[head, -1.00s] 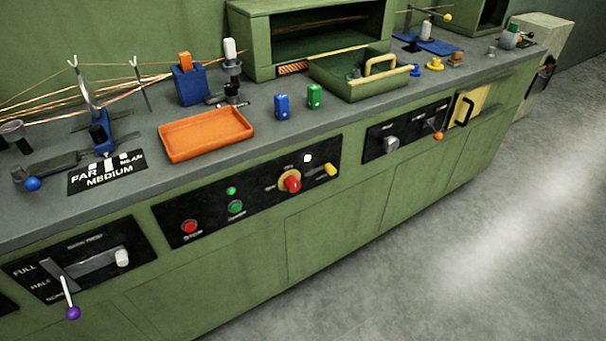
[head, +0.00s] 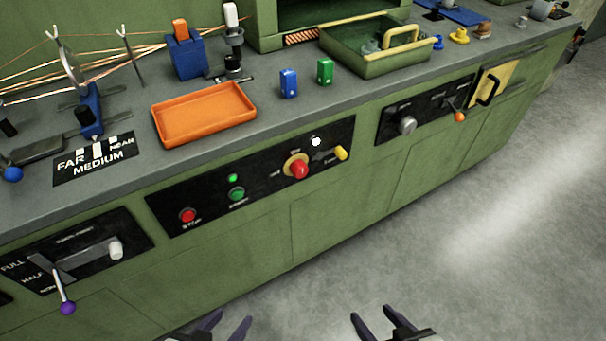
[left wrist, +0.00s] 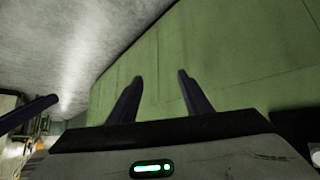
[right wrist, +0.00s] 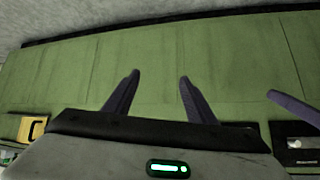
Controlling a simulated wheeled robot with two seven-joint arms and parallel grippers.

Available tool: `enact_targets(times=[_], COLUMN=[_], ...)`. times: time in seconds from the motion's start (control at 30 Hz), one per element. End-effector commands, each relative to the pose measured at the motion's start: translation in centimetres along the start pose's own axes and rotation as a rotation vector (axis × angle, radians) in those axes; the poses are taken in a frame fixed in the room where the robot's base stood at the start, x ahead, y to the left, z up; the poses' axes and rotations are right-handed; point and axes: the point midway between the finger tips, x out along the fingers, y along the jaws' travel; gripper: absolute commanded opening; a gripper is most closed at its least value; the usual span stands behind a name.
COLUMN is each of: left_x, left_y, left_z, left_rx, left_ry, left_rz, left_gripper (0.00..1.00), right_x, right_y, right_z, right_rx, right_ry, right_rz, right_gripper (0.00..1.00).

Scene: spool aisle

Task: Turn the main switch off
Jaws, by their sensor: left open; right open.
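The main switch is most likely the red rotary knob on a yellow plate (head: 298,168), set in the black front panel (head: 265,178) of the green bench. Its small labels are too blurred to read. My left gripper (head: 232,322) and right gripper (head: 377,314) are open and empty at the bottom of the head view, below and apart from the panel. Both wrist views show spread fingers before green cabinet doors.
An orange tray (head: 204,114), a blue block (head: 289,84) and a green block (head: 325,71) stand on the bench top (head: 120,195). A purple-tipped lever (head: 68,307) and an orange-tipped lever (head: 459,116) project from the front. The floor (head: 500,240) at right is clear.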

Motion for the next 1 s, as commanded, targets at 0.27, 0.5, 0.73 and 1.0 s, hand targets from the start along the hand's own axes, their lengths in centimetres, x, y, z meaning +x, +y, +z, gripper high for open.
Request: enact_targets(times=[0.27,0.5,0.73,1.0], left_x=[5.9,10.0,11.4,11.5], left_y=[0.6,1.9,2.8,3.1], left_z=[3.9,6.7,8.0,8.0], left_rx=[-0.006,-0.003,0.006,0.015], left_ry=[-0.026,-0.057,-0.079,-0.092], left_rz=[0.046,0.107,0.149,0.163], left_gripper=[0.45,0.45,0.45,0.45], right_x=[8.0,10.2,9.4,9.7], right_y=[-0.8,-3.4,-5.2,-6.0], right_z=[-9.2,-18.3,-22.6,-24.4], right_rx=[0.006,0.004,-0.005,-0.004], right_ry=[0.291,0.561,0.692,0.715], right_rz=[-0.085,-0.218,-0.308,-0.327], right_gripper=[0.51,0.51,0.51,0.51])
